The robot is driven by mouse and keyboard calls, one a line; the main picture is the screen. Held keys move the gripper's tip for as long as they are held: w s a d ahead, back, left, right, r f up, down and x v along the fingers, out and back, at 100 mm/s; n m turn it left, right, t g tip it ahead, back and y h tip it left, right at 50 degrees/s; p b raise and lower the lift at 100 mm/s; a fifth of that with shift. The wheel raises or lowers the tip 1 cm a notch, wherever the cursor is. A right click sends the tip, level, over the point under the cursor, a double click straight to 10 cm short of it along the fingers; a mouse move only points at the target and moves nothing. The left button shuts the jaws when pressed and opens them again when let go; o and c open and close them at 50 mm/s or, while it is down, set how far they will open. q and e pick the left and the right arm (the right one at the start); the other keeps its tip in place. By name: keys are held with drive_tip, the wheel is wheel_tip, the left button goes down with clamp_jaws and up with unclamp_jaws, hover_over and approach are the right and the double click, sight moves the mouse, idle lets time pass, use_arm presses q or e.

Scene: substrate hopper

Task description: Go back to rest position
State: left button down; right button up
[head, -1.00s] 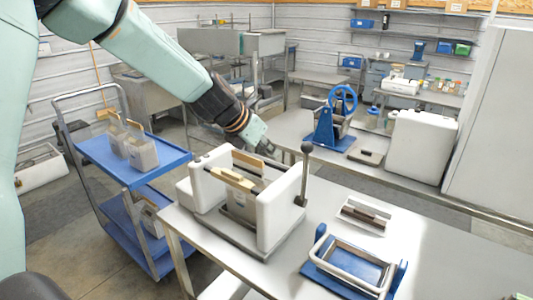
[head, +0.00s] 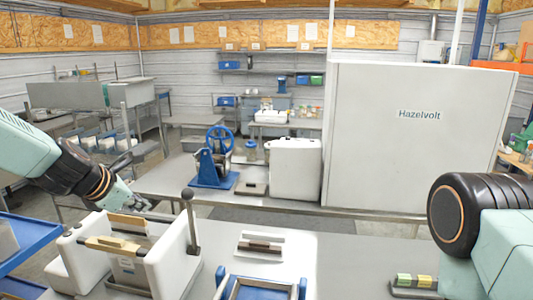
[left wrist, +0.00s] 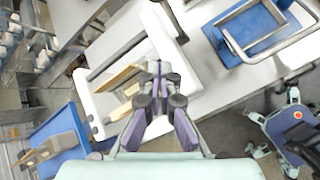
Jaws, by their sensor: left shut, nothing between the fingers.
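My left gripper (head: 143,203) is just behind and above the white hopper (head: 176,262) in the head view. Its fingers are shut with nothing between them; they also show in the left wrist view (left wrist: 158,80). The hopper has white side walls, a lever with a dark knob, and grey plates with wooden handles (head: 112,245) between the walls. I cannot tell whether the fingers touch the hopper. My right arm (head: 470,215) shows at the right edge of the head view, but its gripper is out of the picture.
A blue-framed tray (left wrist: 252,28) and a small holder with a dark bar (head: 260,246) are on the table. A blue cart (head: 25,238) stands at the left. A blue wheeled device (head: 213,165) and a large Hazelvolt cabinet (head: 415,130) are behind.

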use_arm(q)
drive_tip(key=s+d+f+m+g+y+b, duration=0.15)
drive_tip(key=s+f+m+b, duration=0.4)
drive_tip(key=f, duration=0.55)
drive_tip(key=s+d+f+m+b, duration=0.25)
drive_tip(key=s+f+m, duration=0.35)
drive_tip(key=f+m, duration=0.45)
drive_tip(key=s+d+f+m+g+y+b, duration=0.1)
drive_tip(key=s+f+m+b, duration=0.4)
drive_tip(key=f, duration=0.8)
drive_tip(key=s+d+f+m+g+b, duration=0.1)
drive_tip(key=s+f+m+g+b, duration=0.2)
drive_tip(key=s+f+b, duration=0.3)
drive_tip(key=s+d+f+m+g+b, duration=0.2)
drive_tip(key=s+f+b, duration=0.4)
drive_tip(key=s+f, duration=1.1)
drive_tip(key=shift+s+d+f+m+g+h, duration=0.2)
drive_tip(key=shift+s+m+g+h, duration=0.3)
drive_tip(key=shift+s, duration=1.2)
